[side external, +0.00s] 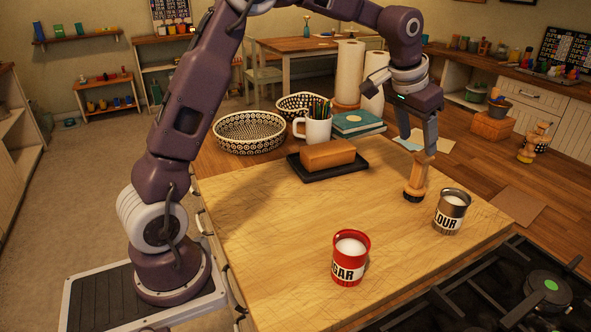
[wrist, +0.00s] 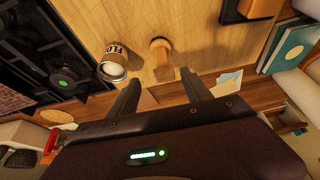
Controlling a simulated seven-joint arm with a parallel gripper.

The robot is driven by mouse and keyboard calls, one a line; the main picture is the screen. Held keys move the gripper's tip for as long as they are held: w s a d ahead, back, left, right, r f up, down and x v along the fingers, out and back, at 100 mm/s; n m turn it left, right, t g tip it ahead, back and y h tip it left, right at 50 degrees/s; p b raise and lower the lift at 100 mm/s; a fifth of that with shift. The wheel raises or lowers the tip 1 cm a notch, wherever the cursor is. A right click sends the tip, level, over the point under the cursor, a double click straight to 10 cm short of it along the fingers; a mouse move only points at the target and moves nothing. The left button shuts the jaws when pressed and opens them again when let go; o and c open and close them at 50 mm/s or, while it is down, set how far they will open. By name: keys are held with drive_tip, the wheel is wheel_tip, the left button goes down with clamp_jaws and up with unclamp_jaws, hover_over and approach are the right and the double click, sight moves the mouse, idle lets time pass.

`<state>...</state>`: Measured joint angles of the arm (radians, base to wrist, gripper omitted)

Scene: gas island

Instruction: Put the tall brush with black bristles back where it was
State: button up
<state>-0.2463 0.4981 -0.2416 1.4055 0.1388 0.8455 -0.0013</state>
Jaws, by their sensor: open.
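The tall brush with black bristles (side external: 416,180) stands upright on the wooden worktop, its dark bristles down and its light wooden handle up. It is left of the flour tin. In the wrist view the brush (wrist: 161,58) shows between and just beyond the two fingertips. My gripper (side external: 423,150) points down at the top of the handle, with its fingers open. The fingers (wrist: 160,84) are spread apart in the wrist view, and I see no grip on the handle. Whether a finger touches it, I cannot tell.
The flour tin (side external: 452,212) stands close right of the brush; a red sugar tin (side external: 350,258) is nearer the front. A wooden block on a black tray (side external: 345,172), a pencil mug (side external: 314,129) and patterned baskets (side external: 249,133) are behind. The worktop's front left is clear. A stove (side external: 490,300) adjoins.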

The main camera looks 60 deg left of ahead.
drive_tip(key=s+d+r, duration=0.3)
drive_tip(key=s+r, duration=0.3)
drive_tip(key=s, duration=0.6)
drive_tip(key=s+f, duration=0.1)
drive_tip(key=s, duration=1.1)
drive_tip(key=s+d+f+t, duration=0.1)
drive_tip(key=s+f, duration=0.1)
drive_tip(key=s, duration=1)
drive_tip(key=shift+s+d+f, duration=0.15)
drive_tip(key=shift+s+f, duration=0.1)
drive_tip(key=shift+s, duration=0.1)
